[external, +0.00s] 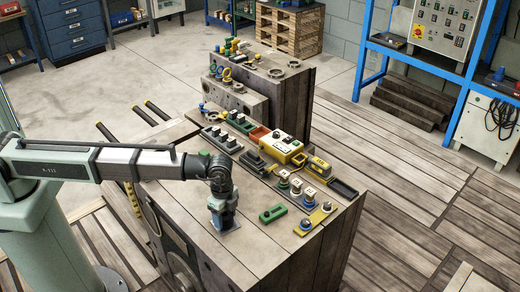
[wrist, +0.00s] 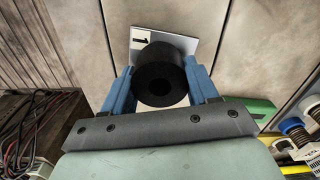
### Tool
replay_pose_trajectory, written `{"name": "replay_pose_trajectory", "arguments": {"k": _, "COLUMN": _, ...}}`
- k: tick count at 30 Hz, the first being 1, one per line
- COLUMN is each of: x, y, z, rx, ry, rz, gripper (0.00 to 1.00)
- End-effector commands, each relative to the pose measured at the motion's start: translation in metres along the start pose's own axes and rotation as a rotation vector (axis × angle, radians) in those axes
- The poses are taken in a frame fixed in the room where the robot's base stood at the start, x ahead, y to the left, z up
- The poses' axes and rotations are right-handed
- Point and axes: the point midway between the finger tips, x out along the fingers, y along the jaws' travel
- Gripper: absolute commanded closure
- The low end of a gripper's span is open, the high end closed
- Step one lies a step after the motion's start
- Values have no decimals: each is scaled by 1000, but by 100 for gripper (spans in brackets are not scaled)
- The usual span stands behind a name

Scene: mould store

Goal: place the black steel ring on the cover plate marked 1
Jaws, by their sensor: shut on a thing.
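The black steel ring (wrist: 158,63) sits between the two blue fingers of my gripper (wrist: 160,72) in the wrist view; the gripper is shut on it. The cover plate marked 1 (wrist: 188,43) is a pale plate behind the ring in that view, with a black 1 on a white label. The ring hides much of the plate. Whether the ring touches the plate cannot be told. In the external view my gripper (external: 223,222) points down, low over the front of the bench, and hides the ring and most of the plate.
A green slotted block (external: 272,213) lies right of my gripper, with a yellow plate (external: 314,218) carrying fittings beyond it. A yellow box (external: 282,147) and several small parts stand farther back. The bench top (external: 185,225) left of my gripper is clear.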

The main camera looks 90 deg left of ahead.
Motion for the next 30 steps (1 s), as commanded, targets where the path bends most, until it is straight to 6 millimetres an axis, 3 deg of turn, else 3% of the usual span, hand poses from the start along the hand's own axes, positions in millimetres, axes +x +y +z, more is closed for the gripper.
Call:
{"name": "replay_pose_trajectory", "arguments": {"k": 10, "x": 2, "y": 0, "z": 0, "rx": 0, "ry": 1, "rz": -1, "gripper": 100}}
{"name": "replay_pose_trajectory", "arguments": {"k": 11, "x": 2, "y": 0, "z": 0, "rx": 0, "ry": 0, "rz": 0, "gripper": 40}}
{"name": "replay_pose_trajectory", "arguments": {"k": 18, "x": 2, "y": 0, "z": 0, "rx": 0, "ry": 0, "rz": 0, "gripper": 17}}
{"name": "replay_pose_trajectory", "arguments": {"k": 30, "x": -6, "y": 0, "z": 0, "rx": 0, "ry": 2, "rz": -1, "gripper": 16}}
